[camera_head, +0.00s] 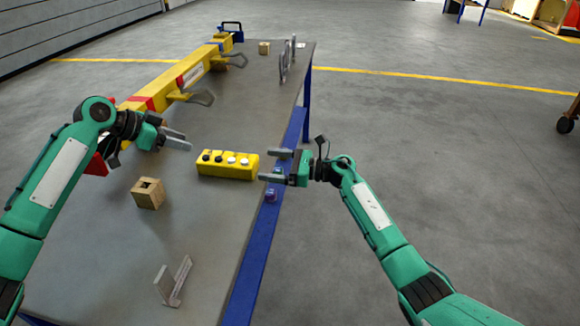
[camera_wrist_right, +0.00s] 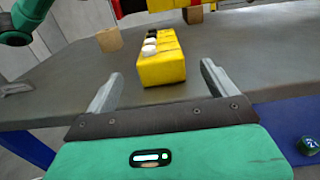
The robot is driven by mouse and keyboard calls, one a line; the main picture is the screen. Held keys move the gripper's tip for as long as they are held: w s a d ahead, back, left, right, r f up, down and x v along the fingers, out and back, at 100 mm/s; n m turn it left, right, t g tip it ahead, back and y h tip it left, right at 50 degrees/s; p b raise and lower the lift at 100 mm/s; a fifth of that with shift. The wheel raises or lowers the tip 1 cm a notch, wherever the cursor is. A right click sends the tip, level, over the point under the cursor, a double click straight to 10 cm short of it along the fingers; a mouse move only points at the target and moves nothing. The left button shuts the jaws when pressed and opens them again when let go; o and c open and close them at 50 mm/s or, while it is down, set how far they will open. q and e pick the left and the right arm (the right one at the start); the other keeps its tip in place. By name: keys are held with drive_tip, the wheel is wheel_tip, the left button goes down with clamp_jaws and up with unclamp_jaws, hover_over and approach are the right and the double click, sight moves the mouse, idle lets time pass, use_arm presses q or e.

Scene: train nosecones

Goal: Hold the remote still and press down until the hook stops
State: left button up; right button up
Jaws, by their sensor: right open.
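The yellow remote (camera_head: 228,165) lies on the grey table near its right edge, with a row of black and white buttons on top. In the right wrist view the remote (camera_wrist_right: 163,68) shows end-on, ahead of and between the fingers. My right gripper (camera_head: 275,165) is open and empty, at the remote's right end. My left gripper (camera_head: 177,139) is above the table, to the upper left of the remote, its fingers pointing right; their gap is unclear.
A wooden block with a hole (camera_head: 148,194) stands left of the remote. A grey bracket (camera_head: 173,282) is at the front. Another small block (camera_head: 264,48) and upright metal parts (camera_head: 285,62) are at the back. The table's blue frame (camera_head: 262,225) runs along the right.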

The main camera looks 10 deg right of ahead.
sight(256, 163)
drive_tip(key=x, duration=0.7)
drive_tip(key=c, duration=1.2)
use_arm(q)
drive_tip(key=shift+c, duration=0.8)
use_arm(e)
drive_tip(key=shift+c, duration=0.7)
use_arm(q)
clamp_jaws()
use_arm(e)
drive_tip(key=shift+d, duration=0.1)
